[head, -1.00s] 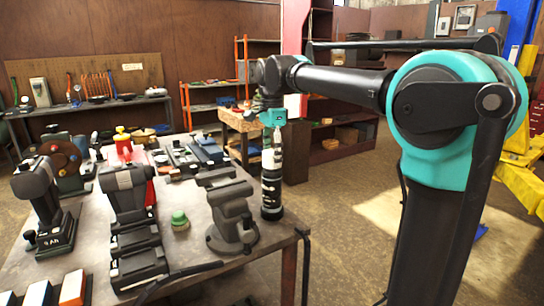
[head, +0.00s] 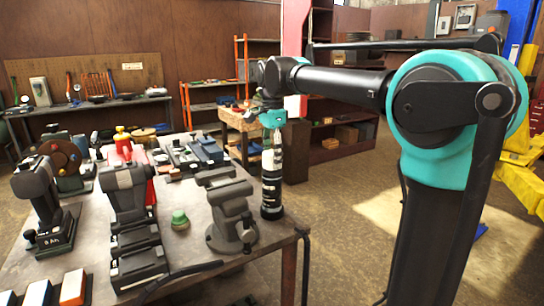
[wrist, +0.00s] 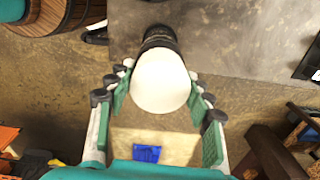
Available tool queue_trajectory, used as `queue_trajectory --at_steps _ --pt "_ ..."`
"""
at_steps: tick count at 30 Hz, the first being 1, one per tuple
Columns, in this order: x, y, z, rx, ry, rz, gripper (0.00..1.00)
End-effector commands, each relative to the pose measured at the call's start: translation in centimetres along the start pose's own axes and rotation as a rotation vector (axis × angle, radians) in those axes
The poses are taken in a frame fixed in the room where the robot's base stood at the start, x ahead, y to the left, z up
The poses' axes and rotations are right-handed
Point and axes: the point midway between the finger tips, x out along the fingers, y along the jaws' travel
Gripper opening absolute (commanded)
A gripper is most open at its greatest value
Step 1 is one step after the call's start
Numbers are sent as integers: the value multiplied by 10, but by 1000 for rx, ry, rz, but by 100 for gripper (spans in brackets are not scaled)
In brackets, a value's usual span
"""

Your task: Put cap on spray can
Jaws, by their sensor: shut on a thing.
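A black spray can (head: 271,196) with pale markings stands upright near the right edge of the workbench, just right of the vise. My gripper (head: 273,148) points down at its top. In the wrist view my gripper (wrist: 158,97) is shut on a smooth white rounded piece (wrist: 160,82), which looks like the cap, with a finger on each side. The dark can (wrist: 158,38) shows directly behind the white piece. The white piece also shows at the can's top in the head view (head: 267,160). I cannot tell whether it is fully seated or only resting there.
A grey vise (head: 230,212) stands close left of the can. A small green rounded object (head: 180,219) sits left of the vise. Batteries and tools crowd the left of the workbench (head: 200,250). Open floor lies to the right.

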Motion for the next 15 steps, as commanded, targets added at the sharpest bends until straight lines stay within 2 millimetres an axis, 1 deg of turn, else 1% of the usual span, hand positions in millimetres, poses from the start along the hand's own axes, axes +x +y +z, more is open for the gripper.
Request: queue_trajectory --at_steps 12,13,14,15 --pt "8 0 0 0 0 0 37" --pt "7 0 0 0 0 0 55" --pt "7 0 0 0 0 0 59" --pt "7 0 0 0 0 0 60"
